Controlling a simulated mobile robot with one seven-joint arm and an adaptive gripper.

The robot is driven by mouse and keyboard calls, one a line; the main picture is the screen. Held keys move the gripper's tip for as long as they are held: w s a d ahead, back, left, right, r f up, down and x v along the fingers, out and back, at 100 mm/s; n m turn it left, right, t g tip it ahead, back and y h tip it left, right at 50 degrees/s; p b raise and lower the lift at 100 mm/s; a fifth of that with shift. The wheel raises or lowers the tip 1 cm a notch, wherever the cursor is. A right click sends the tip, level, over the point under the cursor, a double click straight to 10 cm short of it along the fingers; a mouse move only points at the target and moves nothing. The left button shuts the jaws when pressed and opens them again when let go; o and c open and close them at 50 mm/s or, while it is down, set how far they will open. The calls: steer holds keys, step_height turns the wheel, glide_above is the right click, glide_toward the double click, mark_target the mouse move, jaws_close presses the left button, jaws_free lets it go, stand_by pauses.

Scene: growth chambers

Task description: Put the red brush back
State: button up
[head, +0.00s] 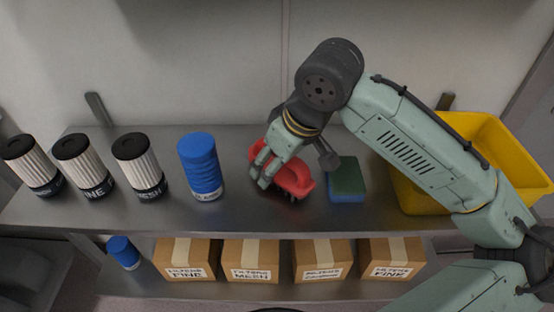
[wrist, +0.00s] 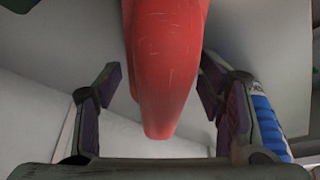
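The red brush (head: 296,179) rests on the upper metal shelf, dark bristles down, between a blue canister and a sponge. My gripper (head: 262,172) is at the brush, its fingers overlapping the brush's left part in the head view. In the wrist view the red brush (wrist: 165,75) runs down between the two fingers of my gripper (wrist: 160,88). The fingers are spread, with a visible gap at the left finger and a narrower one at the right. My fingers hide part of the brush in the head view.
A green and blue sponge (head: 346,180) lies just right of the brush. The blue canister (head: 201,165) stands to the left, beside several white filters (head: 138,163). A yellow bin (head: 505,155) stands at the right behind my arm. Cardboard boxes (head: 251,262) sit on the lower shelf.

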steer(key=shift+o, duration=0.5)
steer(key=shift+s+d+r, duration=0.1)
steer(key=shift+r, duration=0.4)
steer(key=v, duration=1.1)
steer(key=shift+s+r, duration=0.1)
